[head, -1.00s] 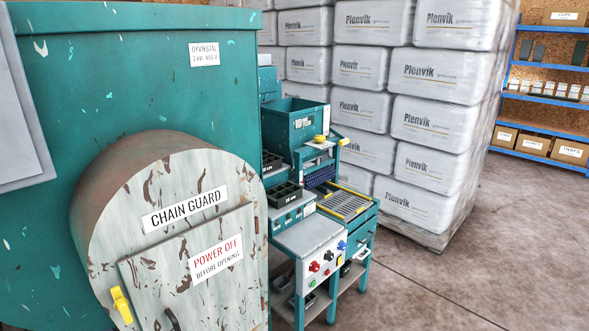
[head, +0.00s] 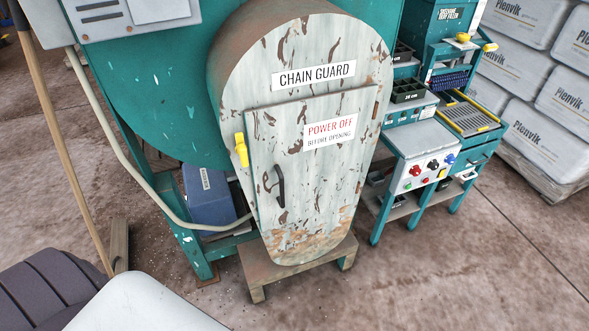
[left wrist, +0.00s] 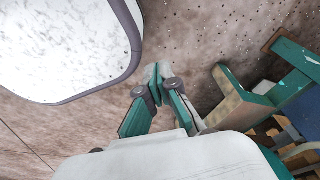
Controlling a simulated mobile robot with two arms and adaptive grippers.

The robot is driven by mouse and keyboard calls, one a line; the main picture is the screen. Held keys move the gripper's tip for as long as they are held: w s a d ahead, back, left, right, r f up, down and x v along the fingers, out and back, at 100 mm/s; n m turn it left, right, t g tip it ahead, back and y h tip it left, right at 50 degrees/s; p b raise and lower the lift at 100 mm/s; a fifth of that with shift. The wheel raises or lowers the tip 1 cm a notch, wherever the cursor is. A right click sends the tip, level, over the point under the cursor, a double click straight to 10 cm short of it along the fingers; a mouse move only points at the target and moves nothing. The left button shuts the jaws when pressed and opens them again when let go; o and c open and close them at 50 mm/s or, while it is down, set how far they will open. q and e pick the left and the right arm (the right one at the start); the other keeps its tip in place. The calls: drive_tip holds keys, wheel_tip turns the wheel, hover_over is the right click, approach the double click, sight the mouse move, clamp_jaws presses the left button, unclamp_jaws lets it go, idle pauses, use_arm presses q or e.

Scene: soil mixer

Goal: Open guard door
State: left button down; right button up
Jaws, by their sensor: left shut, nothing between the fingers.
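The guard door (head: 310,185) is a worn, pale panel with rust patches on the front of the chain guard (head: 320,40) in the head view. It lies close against the guard and looks shut. A dark curved handle (head: 279,186) is on its left side. A yellow latch (head: 241,150) stands upright at its left edge. My left gripper (left wrist: 158,78) shows in the left wrist view, with its fingertips together and empty, above the floor and away from the door. Neither gripper shows in the head view.
A wooden step (head: 257,283) stands under the guard. A wooden pole (head: 62,140) and a pale hose (head: 130,170) are at the left. A bench with a control panel (head: 425,170) stands close on the right. The floor (head: 420,285) in front is clear.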

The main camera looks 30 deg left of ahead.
use_arm(q)
drive_tip(key=w+a+r+n+t+b, duration=0.1)
drive_tip(key=w+a+r+n+t, duration=0.1)
drive_tip(key=w+a+r+n, duration=0.3)
drive_tip(key=w+a+r+t, duration=0.1)
drive_tip(key=w+a+t, duration=0.15)
drive_tip(key=w, duration=0.45)
drive_tip(key=n+t+h+b, duration=0.3)
drive_tip(key=n+t, duration=0.8)
drive_tip(key=n, duration=0.1)
approach(287, 186)
drive_tip(key=w, duration=0.4)
drive_tip(key=shift+w+d+p, duration=0.15)
drive_tip(key=shift+d+p, duration=0.15)
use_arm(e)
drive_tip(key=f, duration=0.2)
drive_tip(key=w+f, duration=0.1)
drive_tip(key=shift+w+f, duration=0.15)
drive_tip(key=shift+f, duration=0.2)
use_arm(q)
drive_tip(key=shift+d, duration=0.1)
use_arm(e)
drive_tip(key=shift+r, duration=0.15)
